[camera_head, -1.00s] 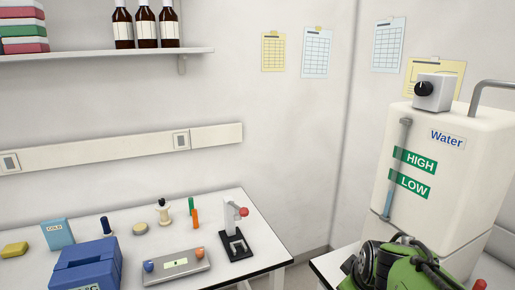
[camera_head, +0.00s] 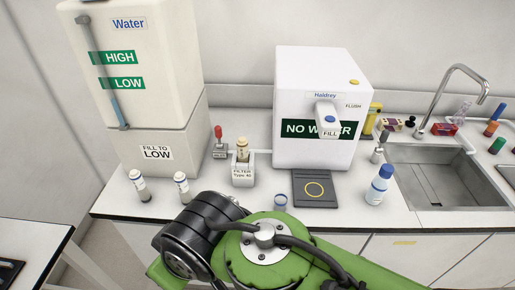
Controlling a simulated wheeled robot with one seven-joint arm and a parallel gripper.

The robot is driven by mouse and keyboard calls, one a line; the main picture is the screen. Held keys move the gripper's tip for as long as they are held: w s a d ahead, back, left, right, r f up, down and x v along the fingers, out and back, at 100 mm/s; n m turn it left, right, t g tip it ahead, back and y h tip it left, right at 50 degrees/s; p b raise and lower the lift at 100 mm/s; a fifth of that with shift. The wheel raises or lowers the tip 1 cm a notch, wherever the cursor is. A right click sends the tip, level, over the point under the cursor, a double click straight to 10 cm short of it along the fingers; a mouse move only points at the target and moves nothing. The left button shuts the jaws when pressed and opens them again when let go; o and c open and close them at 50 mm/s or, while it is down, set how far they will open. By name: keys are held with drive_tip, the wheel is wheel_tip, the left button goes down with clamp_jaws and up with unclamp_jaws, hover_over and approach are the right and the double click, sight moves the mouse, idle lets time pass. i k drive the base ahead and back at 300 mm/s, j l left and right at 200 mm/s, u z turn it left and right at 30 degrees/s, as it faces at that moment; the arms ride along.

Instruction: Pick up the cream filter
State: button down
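A small cream filter (camera_head: 242,148) with a tan top stands upright in a white holder (camera_head: 243,176) labelled "FILTER Type 40" on the counter. The holder is between the water tank and the white Haldrey machine. Two dark-bodied cylinders with pale tops, a left one (camera_head: 139,184) and a right one (camera_head: 182,187), stand to its left; I cannot tell whether they are filters too. My green arm fills the bottom middle, in front of the counter. My gripper is out of view.
A water tank (camera_head: 165,65) stands left, with a red-knobbed lever (camera_head: 219,142) beside it. The Haldrey machine (camera_head: 315,105) shows "NO WATER". In front of it are a dark pad (camera_head: 314,189), a small cup (camera_head: 280,202) and a blue-capped bottle (camera_head: 380,185). A sink (camera_head: 440,180) is at right.

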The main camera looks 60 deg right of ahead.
sight(242, 143)
drive_tip(key=z, duration=1.75)
drive_tip(key=i+j+u, duration=0.2)
drive_tip(key=u, duration=0.2)
drive_tip(key=i+j+u, duration=0.1)
drive_tip(key=i+u, duration=0.3)
drive_tip(key=k, duration=0.1)
